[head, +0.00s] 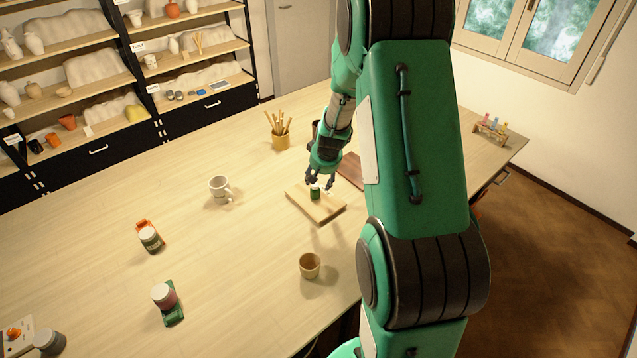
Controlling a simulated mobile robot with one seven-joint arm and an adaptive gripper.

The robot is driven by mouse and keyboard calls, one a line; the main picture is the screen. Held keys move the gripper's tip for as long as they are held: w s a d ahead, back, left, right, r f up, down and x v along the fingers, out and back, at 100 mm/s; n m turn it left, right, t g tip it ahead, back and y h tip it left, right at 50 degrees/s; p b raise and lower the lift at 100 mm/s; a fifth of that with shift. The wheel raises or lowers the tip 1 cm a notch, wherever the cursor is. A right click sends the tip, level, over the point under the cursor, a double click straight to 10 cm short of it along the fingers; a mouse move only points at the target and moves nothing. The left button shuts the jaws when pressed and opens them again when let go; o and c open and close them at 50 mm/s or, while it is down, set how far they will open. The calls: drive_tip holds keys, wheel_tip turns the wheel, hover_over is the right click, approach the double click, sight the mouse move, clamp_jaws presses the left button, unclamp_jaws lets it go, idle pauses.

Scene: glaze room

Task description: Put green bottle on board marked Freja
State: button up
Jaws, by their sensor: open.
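A small green bottle (315,194) with a pale top stands upright on a light wooden board (325,214) near the middle of the table. My gripper (322,183) points down at the bottle with its fingers apart. The fingertips are close to the bottle's top; I cannot tell whether they touch it. A darker reddish-brown board (351,168) lies just behind, partly hidden by my arm. No name can be read on either board.
A tan cup (310,265) stands in front of the light board, and a white mug (220,189) to its left. A brush pot (281,137) stands behind. Two lidded jars (150,238) (164,296) are at left. The table between is clear.

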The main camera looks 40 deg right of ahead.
drive_tip(key=shift+s+r, duration=0.2)
drive_tip(key=shift+r, duration=0.45)
drive_tip(key=shift+a, duration=0.1)
drive_tip(key=s+a+r+n+t, duration=0.1)
drive_tip(key=s+a+r, duration=0.2)
drive_tip(key=a+r, duration=0.75)
drive_tip(key=s+a+r+n, duration=0.1)
drive_tip(key=s+a+r, duration=0.3)
drive_tip(key=a+r, duration=0.65)
drive_tip(key=s+a+r+n, duration=0.1)
drive_tip(key=s+a+r, duration=0.2)
drive_tip(key=s, duration=0.4)
drive_tip(key=s+a+r+y, duration=0.1)
drive_tip(key=s+a+r, duration=0.3)
drive_tip(key=s+a, duration=0.2)
drive_tip(key=s+a+r+n, duration=0.1)
drive_tip(key=s+a+r, duration=0.2)
drive_tip(key=s, duration=0.7)
drive_tip(key=shift+s+a+r+n+t, duration=0.2)
drive_tip(key=shift+a+r+n+t, duration=0.15)
drive_tip(key=shift+a, duration=0.6)
